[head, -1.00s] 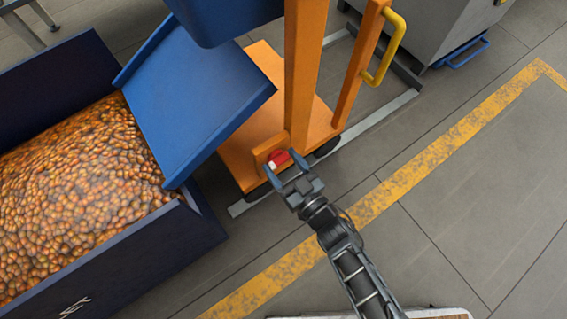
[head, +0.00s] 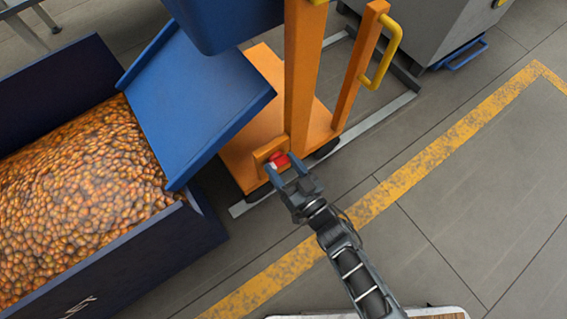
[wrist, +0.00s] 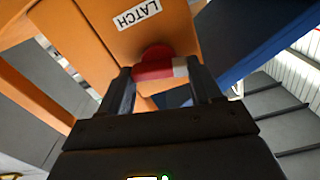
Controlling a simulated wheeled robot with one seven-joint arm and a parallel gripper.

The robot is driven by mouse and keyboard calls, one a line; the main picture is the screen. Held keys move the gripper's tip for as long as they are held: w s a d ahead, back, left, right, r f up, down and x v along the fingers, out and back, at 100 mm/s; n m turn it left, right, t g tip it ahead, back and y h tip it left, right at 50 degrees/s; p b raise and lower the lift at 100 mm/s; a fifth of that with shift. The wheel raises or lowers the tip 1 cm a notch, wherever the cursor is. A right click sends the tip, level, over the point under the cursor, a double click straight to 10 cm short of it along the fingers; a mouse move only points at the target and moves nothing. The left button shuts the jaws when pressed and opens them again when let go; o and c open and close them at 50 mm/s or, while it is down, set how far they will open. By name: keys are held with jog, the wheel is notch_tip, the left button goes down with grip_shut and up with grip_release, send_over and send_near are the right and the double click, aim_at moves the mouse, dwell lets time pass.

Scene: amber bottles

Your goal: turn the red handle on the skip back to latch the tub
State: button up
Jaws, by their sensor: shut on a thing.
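The red handle (head: 279,159) with a pale end sits on an orange block low on the orange stand (head: 302,80). In the wrist view the red handle (wrist: 154,67) lies crosswise between my two fingers, below a white label reading LATCH (wrist: 137,14). My gripper (head: 281,174) is shut on the handle, with a finger at each end of it. It also shows in the wrist view (wrist: 160,85). The blue tub (head: 215,22) hangs on the stand above a blue chute (head: 195,95). The latch behind the handle is hidden.
A dark blue bin (head: 165,255) full of small orange-brown items stands at the left, under the chute. A yellow grab handle (head: 388,50) is on an orange post. A grey cabinet stands at the upper right. The floor at the right, with a yellow line (head: 440,135), is clear.

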jog(key=m+p, duration=0.1)
jog(key=m, duration=0.2)
jog(key=shift+m, duration=0.4)
jog(key=m+p, duration=0.1)
jog(key=m, duration=0.3)
jog(key=shift+d+f+m+p, duration=0.1)
jog(key=shift+d+m+p, duration=0.05)
jog(key=shift+m+p, duration=0.2)
jog(key=m, duration=0.3)
jog(key=shift+f+p, duration=0.1)
jog(key=shift+p, duration=0.25)
jog(key=shift+f+m, duration=0.1)
jog(key=shift+m, duration=1.85)
jog(key=o, duration=1.1)
jog(key=shift+w, duration=0.1)
jog(key=shift+c, duration=0.2)
jog(key=shift+d, duration=0.1)
jog(key=p+v, duration=0.2)
jog(key=v, duration=0.5)
jog(key=shift+s+d+p, duration=0.15)
jog(key=shift+s+p, duration=0.2)
